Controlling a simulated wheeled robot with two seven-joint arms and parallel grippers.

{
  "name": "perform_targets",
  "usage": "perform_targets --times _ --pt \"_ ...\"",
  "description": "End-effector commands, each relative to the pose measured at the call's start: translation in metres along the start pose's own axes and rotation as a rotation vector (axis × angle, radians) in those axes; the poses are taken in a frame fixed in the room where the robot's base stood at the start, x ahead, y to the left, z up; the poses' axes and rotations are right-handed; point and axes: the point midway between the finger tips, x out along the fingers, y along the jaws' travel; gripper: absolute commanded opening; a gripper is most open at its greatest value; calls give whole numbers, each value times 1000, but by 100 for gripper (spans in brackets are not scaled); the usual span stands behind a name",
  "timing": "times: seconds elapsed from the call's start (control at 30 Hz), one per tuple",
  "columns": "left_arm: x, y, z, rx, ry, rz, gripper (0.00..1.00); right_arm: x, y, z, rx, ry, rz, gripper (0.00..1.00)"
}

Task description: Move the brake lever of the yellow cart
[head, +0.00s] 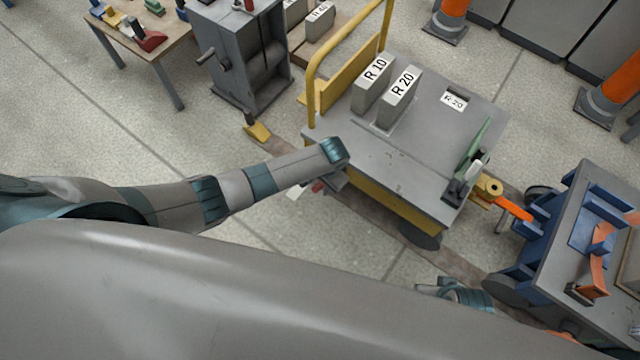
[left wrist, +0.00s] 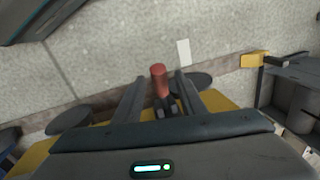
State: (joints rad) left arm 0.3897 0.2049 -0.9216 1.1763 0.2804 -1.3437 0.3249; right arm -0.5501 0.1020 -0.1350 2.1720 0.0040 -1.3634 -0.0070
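The yellow cart (head: 365,150) has a grey top and a yellow rail. Its brake lever, with a red grip (head: 318,187), sticks out low at the cart's side, mostly hidden under my left wrist. In the left wrist view the red grip (left wrist: 159,72) stands between the two fingers of my left gripper (left wrist: 158,85), with gaps on both sides, closer to the right finger. The left gripper is open; in the head view it (head: 328,184) is beside the cart's near left edge.
Grey blocks marked R 10 (head: 372,84) and R 20 (head: 398,97) stand on the cart. A green-edged fixture (head: 468,165) sits at its right. A blue-framed cart (head: 560,240) is close on the right. A grey stand (head: 238,55) is behind left.

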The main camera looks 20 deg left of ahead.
Motion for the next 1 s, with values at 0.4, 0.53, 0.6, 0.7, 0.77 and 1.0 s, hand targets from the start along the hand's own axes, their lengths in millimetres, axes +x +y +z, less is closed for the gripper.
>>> perform_targets --times 0.4,0.53,0.6,0.7,0.77,1.0 --pt "4 0 0 0 0 0 35 -4 0 -1 0 2 1 0" --pt "4 0 0 0 0 0 4 -4 0 -1 0 2 1 0" --pt "4 0 0 0 0 0 0 -4 0 -1 0 3 1 0" --pt "4 0 0 0 0 0 0 -5 0 -1 0 3 1 0" --pt "4 0 0 0 2 0 0 -5 0 -1 0 3 1 0" --pt "8 1 5 -6 38 -3 0 -1 0 0 1 0 0 0"
